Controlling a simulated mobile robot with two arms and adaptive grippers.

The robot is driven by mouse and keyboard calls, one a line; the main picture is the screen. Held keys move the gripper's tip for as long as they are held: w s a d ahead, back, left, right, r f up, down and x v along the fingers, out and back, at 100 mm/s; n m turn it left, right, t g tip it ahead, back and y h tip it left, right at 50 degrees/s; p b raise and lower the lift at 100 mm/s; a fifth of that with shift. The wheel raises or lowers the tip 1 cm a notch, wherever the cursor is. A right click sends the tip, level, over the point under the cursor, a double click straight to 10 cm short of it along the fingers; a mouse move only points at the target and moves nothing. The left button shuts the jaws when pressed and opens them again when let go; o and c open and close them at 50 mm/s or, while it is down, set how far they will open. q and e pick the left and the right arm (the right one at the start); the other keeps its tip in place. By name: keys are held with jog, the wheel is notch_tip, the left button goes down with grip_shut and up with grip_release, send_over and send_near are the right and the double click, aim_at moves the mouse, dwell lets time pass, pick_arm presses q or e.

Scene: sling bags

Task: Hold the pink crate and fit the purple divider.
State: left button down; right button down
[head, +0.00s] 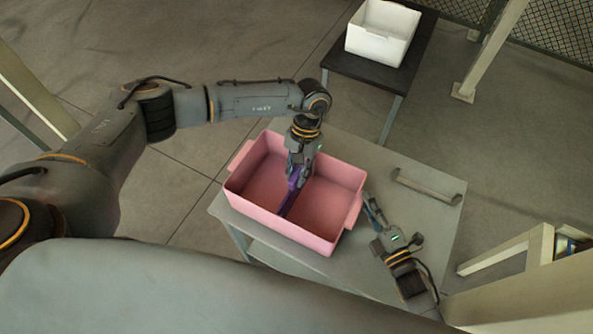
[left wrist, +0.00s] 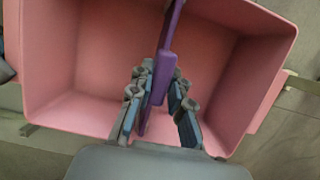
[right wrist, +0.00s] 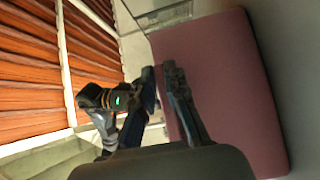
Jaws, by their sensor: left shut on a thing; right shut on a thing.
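The pink crate (head: 333,215) stands on the grey table, with a handle at each short end. It fills most of the left wrist view (left wrist: 75,60) and its wall shows in the right wrist view (right wrist: 225,90). My left gripper (head: 296,178) points down into the crate. It is shut on the purple divider (head: 287,204), which is at the crate's middle; the divider also shows between the fingers in the left wrist view (left wrist: 160,80). Whether the divider is seated is hidden. My right gripper (head: 369,203) is shut at the crate's right-hand handle; the exact contact is unclear.
The grey table (head: 425,225) has bare room at the right, where a grey trough-shaped piece (head: 427,187) lies near the far edge. A white bin (head: 382,35) stands on a black table (head: 345,65) behind. A pale post and mesh fence stand at the upper right.

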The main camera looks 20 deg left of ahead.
pick_arm(q)
jog(key=shift+f, duration=0.85)
pick_arm(e)
jog(key=shift+f, duration=0.1)
pick_arm(q)
jog(key=c, duration=1.2)
grip_release()
jog(key=shift+o, duration=0.2)
jog(key=v, duration=1.2)
pick_arm(e)
jog(key=c, duration=1.3)
grip_release()
jog(key=shift+s, duration=0.1)
